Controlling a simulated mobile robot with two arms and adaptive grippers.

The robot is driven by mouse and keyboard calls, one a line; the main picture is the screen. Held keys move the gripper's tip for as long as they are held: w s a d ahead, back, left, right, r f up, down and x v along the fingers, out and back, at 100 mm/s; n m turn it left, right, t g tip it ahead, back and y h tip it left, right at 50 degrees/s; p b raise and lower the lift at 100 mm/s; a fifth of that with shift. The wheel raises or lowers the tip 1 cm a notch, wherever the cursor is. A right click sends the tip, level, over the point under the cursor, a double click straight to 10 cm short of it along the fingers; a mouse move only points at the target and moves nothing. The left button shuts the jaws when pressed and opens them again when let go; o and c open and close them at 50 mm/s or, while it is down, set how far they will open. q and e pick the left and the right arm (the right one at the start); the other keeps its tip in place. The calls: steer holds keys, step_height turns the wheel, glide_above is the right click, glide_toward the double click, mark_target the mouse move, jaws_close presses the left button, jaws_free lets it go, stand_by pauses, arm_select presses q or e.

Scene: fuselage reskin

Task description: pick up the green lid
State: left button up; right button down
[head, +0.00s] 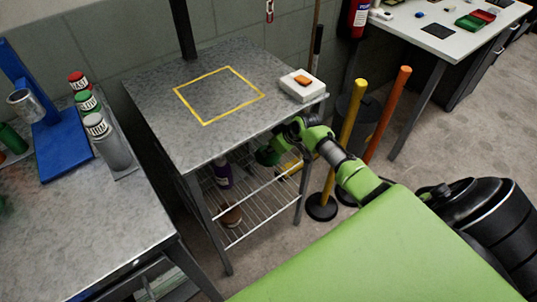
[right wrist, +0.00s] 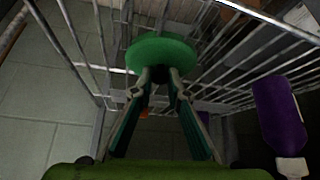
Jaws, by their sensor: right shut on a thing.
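The green lid (right wrist: 162,50) is a round disc in the right wrist view, at the tips of my right gripper's fingers. My right gripper (right wrist: 160,76) is shut on it, with both fingers converged at the near edge of the disc. The lid is among the wire bars of the shelf rack. In the head view my right gripper (head: 270,153) is at the right side of the steel table, below its top, partly hidden by my arm and the table edge. My left gripper is not in view.
The wire shelf (head: 262,203) under the steel table (head: 160,120) holds a purple bottle (head: 222,172), also in the wrist view (right wrist: 278,110). Yellow (head: 345,140) and orange (head: 388,115) posts stand right of it. A white box (head: 302,90) sits on the tabletop.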

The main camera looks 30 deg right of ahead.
steer(key=shift+s+f, duration=0.15)
steer(key=shift+f, duration=0.1)
